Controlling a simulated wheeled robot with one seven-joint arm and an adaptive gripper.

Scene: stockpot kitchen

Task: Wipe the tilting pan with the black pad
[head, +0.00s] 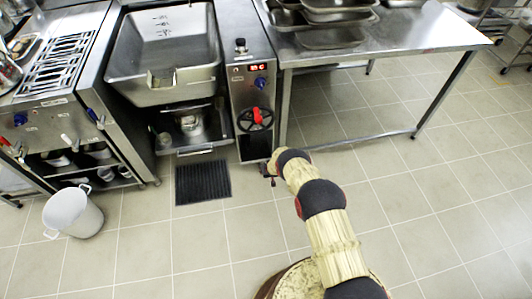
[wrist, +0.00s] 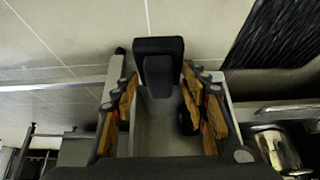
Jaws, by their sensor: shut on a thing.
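The tilting pan (head: 185,77) is a deep steel basin at the upper left of the head view, with several dark streaks (head: 163,27) on its inside. My gripper (wrist: 158,78) is shut on a black block, which I take to be the black pad (wrist: 158,48), held between its fingertips in the wrist view. In the head view my gripper (head: 268,171) is small and dark, low in front of the control column, to the right of and below the pan. The pad cannot be made out there. I cannot tell if the pad touches anything.
The control column (head: 248,82) carries a red-handled wheel (head: 257,118) close to my gripper. A black floor mat (head: 203,182) and a white pot (head: 72,212) are on the floor at left. A steel table (head: 420,30) with trays stands at right. The floor in the middle is clear.

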